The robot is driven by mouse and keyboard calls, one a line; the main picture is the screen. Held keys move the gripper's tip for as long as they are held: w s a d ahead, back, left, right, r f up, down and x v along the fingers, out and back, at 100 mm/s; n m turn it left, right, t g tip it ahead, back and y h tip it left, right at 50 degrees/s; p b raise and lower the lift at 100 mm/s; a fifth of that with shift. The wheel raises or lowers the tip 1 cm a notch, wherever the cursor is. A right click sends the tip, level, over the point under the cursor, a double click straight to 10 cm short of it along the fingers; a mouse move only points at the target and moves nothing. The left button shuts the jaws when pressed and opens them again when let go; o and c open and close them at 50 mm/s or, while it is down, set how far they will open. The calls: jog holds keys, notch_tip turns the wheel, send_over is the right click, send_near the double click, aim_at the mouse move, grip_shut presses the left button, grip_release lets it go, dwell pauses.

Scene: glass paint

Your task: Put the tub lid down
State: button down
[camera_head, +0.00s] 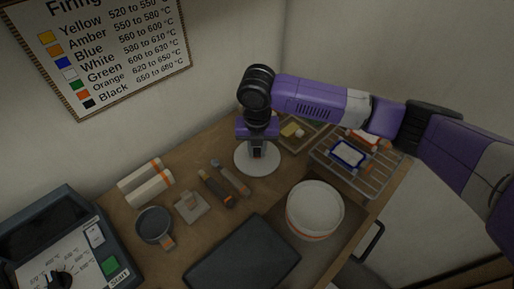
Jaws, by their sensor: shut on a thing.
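The tub lid (244,165) is a round white disc near the back middle of the table. My gripper (257,153) points down over its centre and is shut on it, with the grip point largely hidden by the gripper itself. I cannot tell whether the lid touches the table or hangs just above it. A round white tub (315,209) with an orange band stands at the right front, apart from the lid. It looks open at the top, with a pale inside.
Two slim tools (216,188) lie left of the lid. A small tray (291,148) and a wire rack (377,185) with a blue-edged tile (348,153) stand to the right. A dark slab (242,256) lies in front. A white roll (146,183) and dark pan (154,226) are left.

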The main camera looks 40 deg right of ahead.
aim_at(257, 160)
jog(key=shift+f, duration=0.2)
jog(key=c, duration=1.3)
grip_release()
jog(key=shift+o, duration=0.2)
jog(key=shift+r, duration=0.1)
notch_tip(257, 160, up, 12)
jog(key=s+a+b, duration=0.1)
jog(key=b, duration=0.1)
